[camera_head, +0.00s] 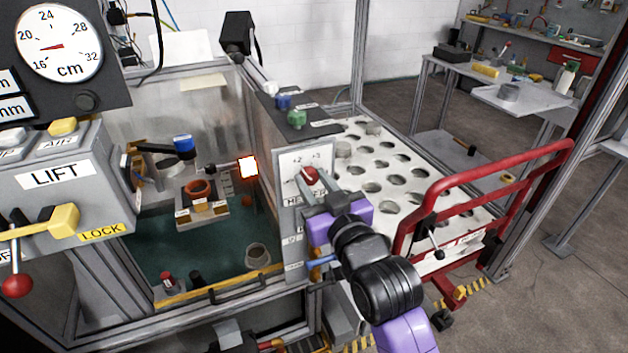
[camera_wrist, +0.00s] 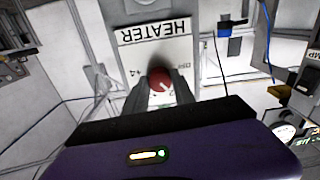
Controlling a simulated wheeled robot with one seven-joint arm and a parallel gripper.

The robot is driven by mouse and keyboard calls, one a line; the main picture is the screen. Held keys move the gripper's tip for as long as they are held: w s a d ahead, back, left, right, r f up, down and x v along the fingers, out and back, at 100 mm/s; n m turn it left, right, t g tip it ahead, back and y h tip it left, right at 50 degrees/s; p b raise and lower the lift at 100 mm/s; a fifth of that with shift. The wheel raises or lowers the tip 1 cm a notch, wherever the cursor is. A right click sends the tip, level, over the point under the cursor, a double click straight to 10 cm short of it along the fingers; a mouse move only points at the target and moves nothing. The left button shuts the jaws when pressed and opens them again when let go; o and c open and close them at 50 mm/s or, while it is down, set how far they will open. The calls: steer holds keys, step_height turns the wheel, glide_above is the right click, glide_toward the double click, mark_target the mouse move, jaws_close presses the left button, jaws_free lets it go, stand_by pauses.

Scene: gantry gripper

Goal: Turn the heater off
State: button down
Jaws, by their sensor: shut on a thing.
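The heater control is a red knob (camera_head: 311,175) on a white panel (camera_head: 297,160) with a partly covered HEATER label. The wrist view shows the red knob (camera_wrist: 160,80) below the upside-down HEATER label (camera_wrist: 155,42). My gripper (camera_head: 316,187) reaches the panel from the right front, and its two fingers (camera_wrist: 160,92) are shut on the red knob. The fingers hide parts of the dial markings, so the exact knob setting is hard to read. The heater element (camera_head: 248,167) glows orange-white inside the enclosure.
A perforated white table (camera_head: 440,205) and a red rail (camera_head: 480,185) stand right of the panel. Green and blue knobs (camera_head: 297,118) sit on the ledge above it. The LIFT box (camera_head: 60,175) with its yellow lock handle is at the left.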

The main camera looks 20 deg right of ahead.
steer(key=n+p, duration=0.1)
steer(key=n, duration=0.4)
steer(key=n+p, duration=0.1)
steer(key=n, duration=0.4)
steer(key=shift+n+p, duration=0.3)
stand_by(0.4)
steer(key=c, duration=1.1)
jaws_free()
steer(key=shift+o, duration=0.2)
steer(key=s, duration=0.7)
steer(key=shift+s+b, duration=0.4)
